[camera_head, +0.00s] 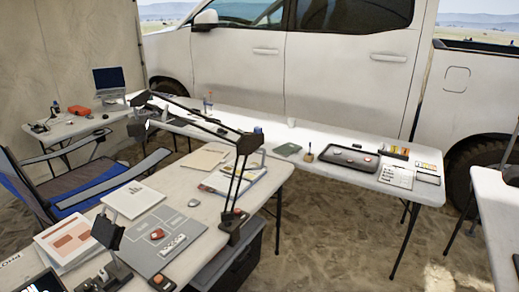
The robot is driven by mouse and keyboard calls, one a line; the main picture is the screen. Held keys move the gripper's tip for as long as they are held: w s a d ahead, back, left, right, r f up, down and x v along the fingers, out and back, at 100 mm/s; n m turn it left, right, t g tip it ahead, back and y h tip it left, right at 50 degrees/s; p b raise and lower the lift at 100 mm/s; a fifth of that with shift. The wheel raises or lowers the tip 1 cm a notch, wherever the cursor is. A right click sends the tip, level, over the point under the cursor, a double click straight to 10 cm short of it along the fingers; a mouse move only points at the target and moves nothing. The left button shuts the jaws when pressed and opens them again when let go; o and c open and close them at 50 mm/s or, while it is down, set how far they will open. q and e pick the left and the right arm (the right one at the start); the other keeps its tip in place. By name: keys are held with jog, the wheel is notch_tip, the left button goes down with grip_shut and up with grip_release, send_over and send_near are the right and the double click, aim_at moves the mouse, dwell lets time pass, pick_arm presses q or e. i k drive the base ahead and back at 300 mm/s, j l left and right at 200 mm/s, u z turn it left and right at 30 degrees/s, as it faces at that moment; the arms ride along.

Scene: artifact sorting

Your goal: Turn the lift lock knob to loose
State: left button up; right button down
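I cannot make out a lift lock knob for certain. A dark stand (112,270) with an upright, tilted dark head (108,232) is on the near table at the lower left. A small dark piece with a red top (163,279) lies beside its base. A black jointed arm (240,185) rises from a dark base (231,223) at the near table's right edge and reaches toward the back left. Any knob on either fixture is too small to tell. Neither of my grippers is seen.
The near table (205,240) holds a grey board (165,240), papers (134,199) and booklets. A long back table (325,140) holds a dark tray (350,158). A blue folding chair (60,190) is at left, a black bin (235,270) below. Sandy floor (340,235) is open between tables.

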aim_at(257, 129)
jog(key=i+l+u, duration=0.3)
jog(key=i+l, duration=0.25)
jog(key=i+l+u, duration=0.2)
jog(key=l, duration=0.2)
jog(key=i+l+u, duration=0.15)
jog(key=i+l, duration=0.15)
jog(key=i+l+u, duration=0.15)
jog(key=l, duration=0.3)
jog(key=i+l+u, duration=0.15)
jog(key=l, duration=0.25)
jog(key=i, duration=0.05)
